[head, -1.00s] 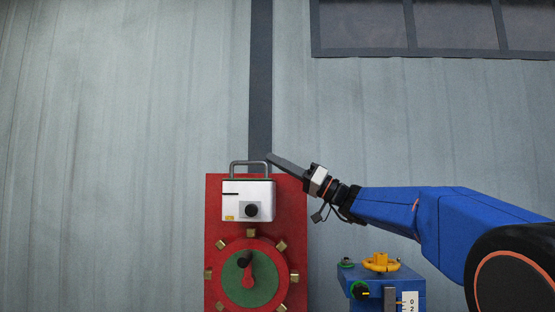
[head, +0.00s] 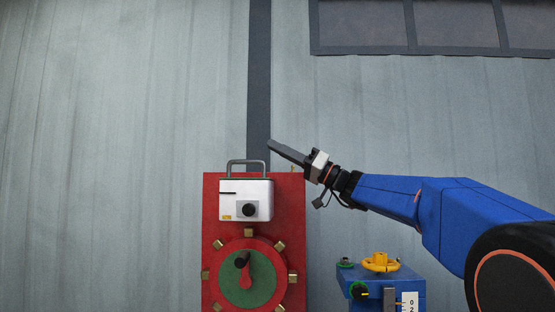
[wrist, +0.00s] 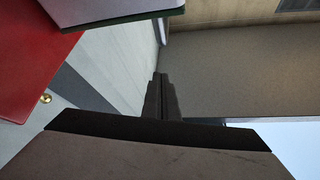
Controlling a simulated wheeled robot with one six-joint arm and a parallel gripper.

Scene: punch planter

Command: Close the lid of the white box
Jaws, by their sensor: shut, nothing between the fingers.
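The white box (head: 236,206) is mounted on the upper part of a red panel (head: 212,232). It has a black round knob (head: 249,210), a dark slot and a small yellow label on its front. A grey metal handle (head: 247,162) stands above its top edge. How far its lid is open cannot be told from here. My gripper (head: 270,144) is shut and empty, above and to the right of the handle, apart from it. In the wrist view its fingertips (wrist: 160,78) are together, and a pale block with a green edge (wrist: 115,12), probably the box, is at upper left.
A red dial with a green face (head: 238,290) and brass studs sits below the box. A blue box (head: 410,288) with a yellow handwheel (head: 380,263) stands at lower right, below my arm. The space above the red panel is free, with a grey wall behind.

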